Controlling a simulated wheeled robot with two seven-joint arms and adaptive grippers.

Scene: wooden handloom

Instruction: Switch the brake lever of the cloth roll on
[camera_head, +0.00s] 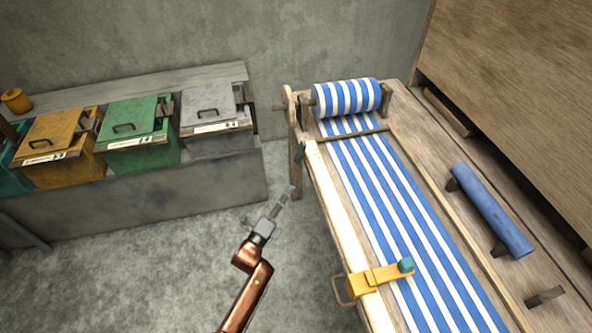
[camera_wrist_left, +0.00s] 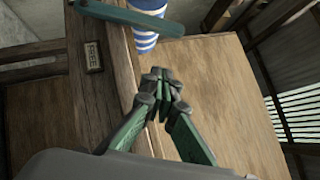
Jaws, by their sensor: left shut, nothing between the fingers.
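The cloth roll (camera_head: 346,97), wound with blue and white striped cloth, sits at the far end of the loom. Its end also shows at the top of the left wrist view (camera_wrist_left: 146,40). A dark green bar, which looks like the brake lever (camera_wrist_left: 128,17), crosses the top of that view in front of the roll. In the head view a small dark green piece (camera_head: 300,152) at the loom's left edge may be the same lever. My left gripper (camera_head: 291,188) is shut and empty, left of the loom's side rail and apart from the lever; its fingertips meet in the wrist view (camera_wrist_left: 161,80).
A small label plate (camera_wrist_left: 92,56) is on the wooden post below the bar; its lettering is hard to read. A yellow clamp-like piece (camera_head: 372,278) with a teal knob lies across the loom's near left edge. Lidded bins (camera_head: 140,125) stand on the left bench. Floor between is clear.

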